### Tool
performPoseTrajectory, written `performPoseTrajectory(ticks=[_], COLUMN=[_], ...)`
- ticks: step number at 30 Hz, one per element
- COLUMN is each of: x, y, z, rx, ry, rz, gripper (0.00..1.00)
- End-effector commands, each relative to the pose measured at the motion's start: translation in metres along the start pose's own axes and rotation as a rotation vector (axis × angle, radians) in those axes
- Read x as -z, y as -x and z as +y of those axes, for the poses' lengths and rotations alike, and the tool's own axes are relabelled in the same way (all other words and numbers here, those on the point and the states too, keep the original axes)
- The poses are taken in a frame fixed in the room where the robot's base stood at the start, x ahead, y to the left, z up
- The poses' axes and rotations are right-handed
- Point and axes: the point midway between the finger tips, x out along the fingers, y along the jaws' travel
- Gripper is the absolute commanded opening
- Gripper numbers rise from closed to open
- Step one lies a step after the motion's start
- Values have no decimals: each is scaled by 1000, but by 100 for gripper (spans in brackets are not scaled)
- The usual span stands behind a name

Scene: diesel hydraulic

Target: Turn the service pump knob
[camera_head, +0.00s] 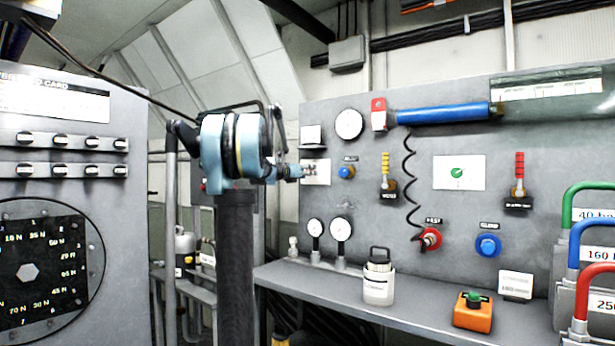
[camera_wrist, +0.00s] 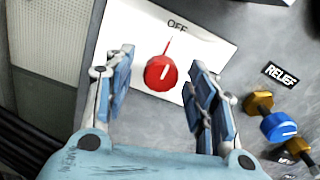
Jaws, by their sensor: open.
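A round red knob (camera_wrist: 160,73) sits on a white plate (camera_wrist: 205,38) on the grey panel in the wrist view. The plate is marked OFF above the knob, and a thin red line runs from the knob toward that word. My gripper (camera_wrist: 160,82) is open, one blue finger on each side of the knob in the picture. No contact shows, and I cannot tell the gap to the knob. In the head view my gripper (camera_head: 295,172) is in front of the white plate (camera_head: 322,170) and hides the knob.
A blue RELIEF knob (camera_wrist: 278,126) with brass fittings is to the right. A shelf (camera_head: 300,280) below holds two gauges, a white canister (camera_head: 378,283) and an orange box (camera_head: 473,312). A coiled black cord (camera_head: 409,180) hangs further right.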

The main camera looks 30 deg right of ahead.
Motion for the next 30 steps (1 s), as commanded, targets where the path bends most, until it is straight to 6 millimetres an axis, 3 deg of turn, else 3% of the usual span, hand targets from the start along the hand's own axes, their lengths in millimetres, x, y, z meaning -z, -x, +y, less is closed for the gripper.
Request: performPoseTrajectory(ticks=[6, 16, 17, 21, 23, 30], x=[0, 0, 0, 0, 0, 0], y=[-18, -22, -22, -21, -21, -21], z=[0, 0, 0, 0, 0, 1], rx=[1, 0, 0, 0, 0, -1], ry=[0, 0, 0, 0, 0, -7], rz=[0, 0, 0, 0, 0, 0], gripper=[51, 51, 49, 17, 6, 6])
